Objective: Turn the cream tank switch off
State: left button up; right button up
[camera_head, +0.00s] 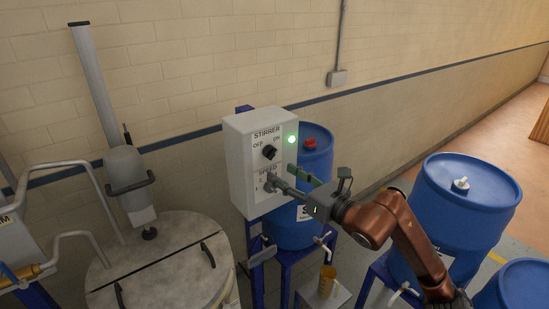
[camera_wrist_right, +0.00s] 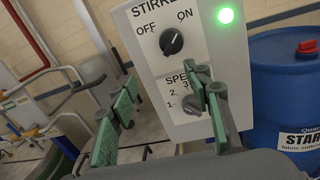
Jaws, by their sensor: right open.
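A pale grey control box (camera_head: 237,165) marked STIRRER has a black OFF/ON knob (camera_head: 269,152) and a lit green lamp (camera_head: 292,139). In the right wrist view the knob (camera_wrist_right: 171,41) sits between the OFF and ON labels, its pale mark seeming to lean toward ON. A SPEED knob (camera_wrist_right: 199,75) below is partly hidden by a finger. My right gripper (camera_head: 284,177) is open, in front of the box's lower part and below the OFF/ON knob. Its green-padded fingers (camera_wrist_right: 167,107) hold nothing. My left gripper is not in view.
A pale round tank (camera_head: 165,265) with a lid stands at lower left, beside a stirrer motor (camera_head: 125,175). Blue drums (camera_head: 465,205) stand at right, and one (camera_head: 316,158) is close behind the box. A yellow jug (camera_head: 327,281) sits below the gripper.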

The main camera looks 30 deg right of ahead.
aim_at(274, 155)
jog(key=shift+h, duration=0.9)
jog(key=w, duration=0.2)
jog(key=w+r+p, duration=0.1)
jog(key=w, duration=0.1)
jog(key=w+d+r, duration=0.1)
jog(key=w, duration=0.1)
jog(key=shift+d, duration=0.1)
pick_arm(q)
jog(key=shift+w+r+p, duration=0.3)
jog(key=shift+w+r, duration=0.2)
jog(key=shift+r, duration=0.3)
pick_arm(e)
jog(key=shift+w, duration=0.75)
jog(key=shift+c, duration=0.3)
jog(key=c, duration=1.1)
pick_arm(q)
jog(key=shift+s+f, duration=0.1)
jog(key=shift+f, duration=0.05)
pick_arm(e)
jog(key=shift+f, duration=0.1)
